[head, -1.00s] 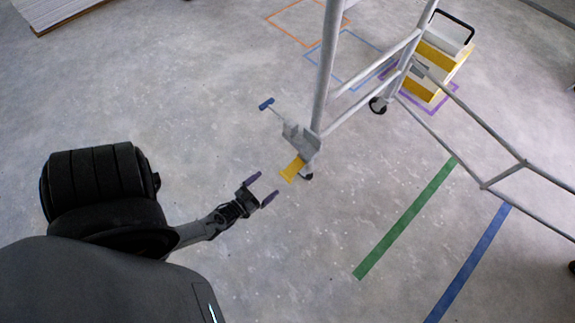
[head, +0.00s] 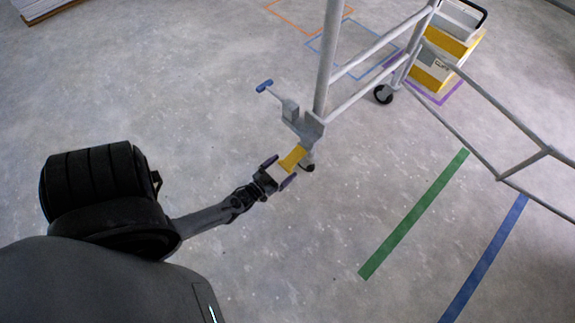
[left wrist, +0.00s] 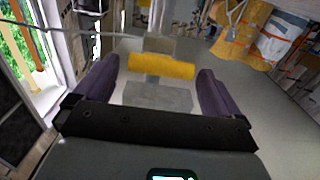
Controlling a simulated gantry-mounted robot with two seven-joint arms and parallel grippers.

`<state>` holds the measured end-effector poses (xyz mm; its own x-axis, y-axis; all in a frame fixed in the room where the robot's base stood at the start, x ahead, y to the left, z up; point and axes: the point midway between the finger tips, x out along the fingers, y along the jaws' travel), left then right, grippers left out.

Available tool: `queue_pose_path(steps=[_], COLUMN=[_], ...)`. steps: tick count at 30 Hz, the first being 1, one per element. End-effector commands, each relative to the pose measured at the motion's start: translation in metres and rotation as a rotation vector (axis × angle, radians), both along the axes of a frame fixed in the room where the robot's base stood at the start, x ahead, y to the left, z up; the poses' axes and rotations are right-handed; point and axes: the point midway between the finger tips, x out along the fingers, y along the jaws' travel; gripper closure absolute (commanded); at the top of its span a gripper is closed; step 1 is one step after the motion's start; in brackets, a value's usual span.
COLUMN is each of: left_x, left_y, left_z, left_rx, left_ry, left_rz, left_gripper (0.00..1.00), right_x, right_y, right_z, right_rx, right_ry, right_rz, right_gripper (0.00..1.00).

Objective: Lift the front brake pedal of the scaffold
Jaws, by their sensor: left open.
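The yellow brake pedal (head: 292,158) sticks out low from the front leg of the grey scaffold (head: 325,70), just above the front caster. In the left wrist view the pedal (left wrist: 160,66) is a yellow bar lying between the purple fingertips, a little beyond the gripper body. My left gripper (head: 280,172) is open, with its fingers on either side of the pedal's near end. It also shows in the left wrist view (left wrist: 152,92). I cannot tell whether the fingers touch the pedal. My right gripper is not in view.
A blue-ended handle (head: 264,86) juts from the scaffold leg above the pedal. A yellow and white toolbox (head: 440,62) stands behind the scaffold. Green (head: 415,213) and blue (head: 485,258) floor stripes lie at the right. The floor left of the scaffold is clear.

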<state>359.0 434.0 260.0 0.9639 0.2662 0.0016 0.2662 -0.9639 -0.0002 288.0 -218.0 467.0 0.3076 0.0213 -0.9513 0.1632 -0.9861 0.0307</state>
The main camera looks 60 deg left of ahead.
Motion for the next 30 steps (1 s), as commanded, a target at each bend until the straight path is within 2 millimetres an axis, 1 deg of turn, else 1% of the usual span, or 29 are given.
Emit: queue_pose_path(steps=[1,7,12,19,20,30], left_x=[0.007,0.025,0.03,0.031,0.03,0.03], left_y=[0.002,0.007,0.008,0.009,0.008,0.008], left_z=[-0.003,-0.001,-0.001,0.0,0.0,0.0], left_rx=[0.0,-0.001,0.0,0.0,0.0,0.0], left_ry=[-0.001,-0.001,0.001,0.001,0.001,0.001], left_rz=[-0.001,0.0,0.0,0.0,0.0,0.0], left_gripper=[0.02,0.02,0.02,0.02,0.04,0.56], right_x=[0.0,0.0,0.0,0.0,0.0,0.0], right_y=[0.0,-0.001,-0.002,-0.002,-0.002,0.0], right_z=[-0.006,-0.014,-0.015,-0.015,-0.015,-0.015], right_rx=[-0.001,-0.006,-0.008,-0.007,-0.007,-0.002], right_ry=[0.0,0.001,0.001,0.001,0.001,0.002], right_rz=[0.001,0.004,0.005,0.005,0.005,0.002], right_gripper=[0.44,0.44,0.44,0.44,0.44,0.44])
